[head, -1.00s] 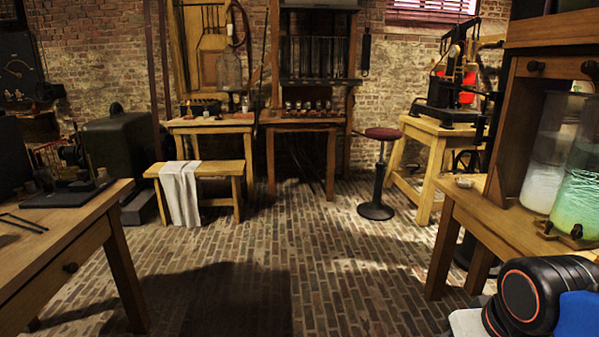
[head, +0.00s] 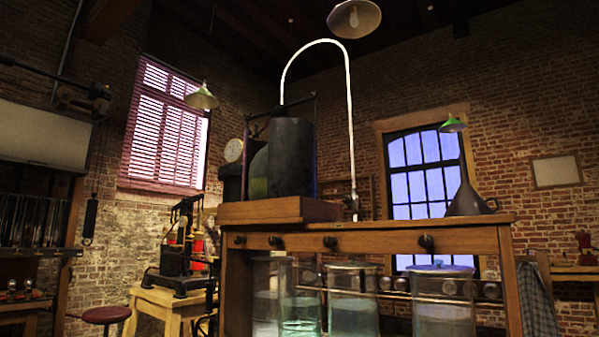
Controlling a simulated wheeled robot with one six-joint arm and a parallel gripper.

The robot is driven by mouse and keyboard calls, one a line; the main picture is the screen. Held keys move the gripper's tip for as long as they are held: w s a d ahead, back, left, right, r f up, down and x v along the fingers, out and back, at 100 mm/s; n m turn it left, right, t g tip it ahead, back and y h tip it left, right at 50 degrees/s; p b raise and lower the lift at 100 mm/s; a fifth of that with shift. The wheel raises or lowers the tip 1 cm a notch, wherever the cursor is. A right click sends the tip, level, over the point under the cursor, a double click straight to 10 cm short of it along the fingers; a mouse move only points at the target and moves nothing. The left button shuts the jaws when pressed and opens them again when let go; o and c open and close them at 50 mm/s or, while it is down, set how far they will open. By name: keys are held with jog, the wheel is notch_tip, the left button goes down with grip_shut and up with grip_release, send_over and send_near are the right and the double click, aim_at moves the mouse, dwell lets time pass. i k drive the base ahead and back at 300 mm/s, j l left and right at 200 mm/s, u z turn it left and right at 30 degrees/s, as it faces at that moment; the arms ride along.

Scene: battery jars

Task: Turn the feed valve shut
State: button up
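A tall pale pipe (head: 350,120) bends over in a hook above a wooden bench (head: 380,240) in the head view. At the pipe's foot, on the bench top, is a small metal fitting (head: 352,203) that looks like a valve. It is too small to tell its handle position. A dark cylindrical tank (head: 291,157) stands left of it on a wooden box. Glass jars with liquid stand under the bench top, among them a left jar (head: 300,300), a middle jar (head: 353,298) and a right jar (head: 443,300). My gripper is not in view.
A dark funnel (head: 470,195) sits at the bench top's right end. A cloth (head: 537,298) hangs by the right leg. A red-topped stool (head: 107,314) and a small wooden table (head: 165,303) stand to the left. A hanging lamp (head: 354,18) is overhead.

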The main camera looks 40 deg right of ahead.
aim_at(347, 200)
jog(key=z, duration=1.25)
